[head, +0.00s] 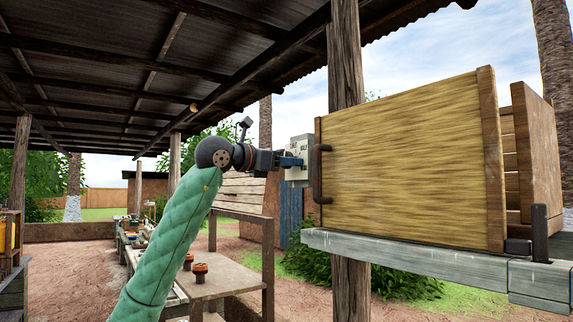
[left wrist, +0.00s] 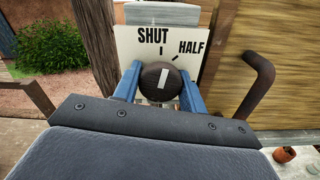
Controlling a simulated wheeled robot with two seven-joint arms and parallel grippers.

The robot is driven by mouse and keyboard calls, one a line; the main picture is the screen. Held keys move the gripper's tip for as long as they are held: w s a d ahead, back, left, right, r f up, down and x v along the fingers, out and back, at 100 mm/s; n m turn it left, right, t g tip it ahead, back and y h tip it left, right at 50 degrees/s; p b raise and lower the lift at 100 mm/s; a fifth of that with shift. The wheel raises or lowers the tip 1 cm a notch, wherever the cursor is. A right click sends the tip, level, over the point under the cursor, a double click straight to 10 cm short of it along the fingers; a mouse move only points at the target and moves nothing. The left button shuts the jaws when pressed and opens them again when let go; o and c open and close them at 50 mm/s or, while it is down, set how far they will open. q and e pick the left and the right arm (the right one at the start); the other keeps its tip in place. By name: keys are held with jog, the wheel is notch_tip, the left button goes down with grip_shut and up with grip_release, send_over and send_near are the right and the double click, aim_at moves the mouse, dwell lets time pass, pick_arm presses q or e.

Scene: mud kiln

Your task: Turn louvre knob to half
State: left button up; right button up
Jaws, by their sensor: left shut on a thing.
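The louvre knob (left wrist: 154,84) is a dark round knob with a white pointer bar. It sits on a pale plate (left wrist: 128,45) marked SHUT and HALF. The pointer bar stands nearly upright in the left wrist view, leaning slightly right, closer to the SHUT side than to HALF. My left gripper (left wrist: 158,86) has its blue fingers on both sides of the knob, shut on it. In the head view my left gripper (head: 293,162) reaches the plate (head: 301,146) from the left; the knob is hidden there. My right gripper is not in view.
A wooden louvre box (head: 405,165) with a dark handle (head: 317,172) stands right of the plate, on a grey beam (head: 410,255). A wooden post (head: 346,60) rises behind. A bench (head: 222,278) with small pots (head: 200,272) is below left.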

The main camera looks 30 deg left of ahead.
pick_arm(q)
jog(key=m, duration=0.2)
jog(key=shift+m+b, duration=0.3)
jog(key=shift+b, duration=0.05)
jog(key=m, duration=0.2)
jog(key=shift+m, duration=0.9)
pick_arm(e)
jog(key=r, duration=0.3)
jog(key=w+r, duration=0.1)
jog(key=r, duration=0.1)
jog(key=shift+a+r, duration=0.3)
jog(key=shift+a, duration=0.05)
pick_arm(q)
jog(key=shift+r+b, duration=0.1)
jog(key=shift+b, duration=0.2)
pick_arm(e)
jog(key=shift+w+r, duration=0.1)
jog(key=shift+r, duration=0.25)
pick_arm(q)
jog(key=o, duration=0.9)
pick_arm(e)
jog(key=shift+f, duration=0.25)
